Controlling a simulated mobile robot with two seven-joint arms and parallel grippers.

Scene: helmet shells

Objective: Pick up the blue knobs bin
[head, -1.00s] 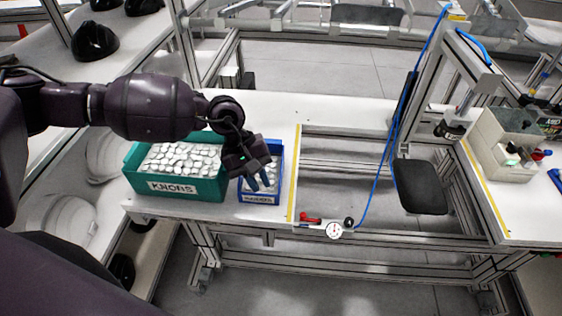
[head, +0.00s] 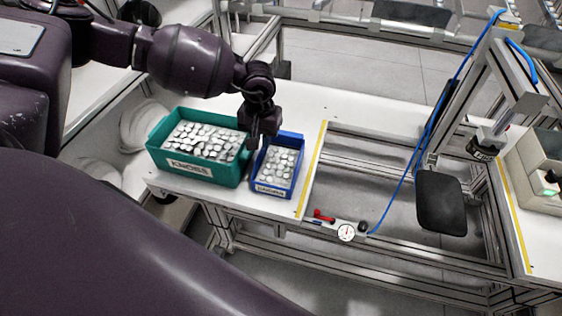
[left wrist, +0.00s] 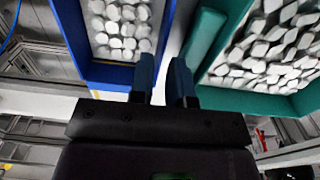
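The blue bin (head: 292,178) stands on the white table to the right of the green bin (head: 196,178). Both hold many white pieces. My left gripper (head: 259,141) is at the blue bin's far left corner, by the gap between the bins. In the left wrist view its two blue fingers (left wrist: 164,82) are apart, with white table showing between them. The left finger overlaps the edge of the blue bin (left wrist: 118,74); contact cannot be told. The green bin (left wrist: 245,100) is right of the fingers. My right gripper is out of view.
The white table (head: 345,108) has free room behind the bins. A yellow strip (head: 312,170) edges an open frame on the right. A dial gauge (head: 346,232) and a red part (head: 323,216) lie at the front. A blue hose (head: 405,150) hangs right.

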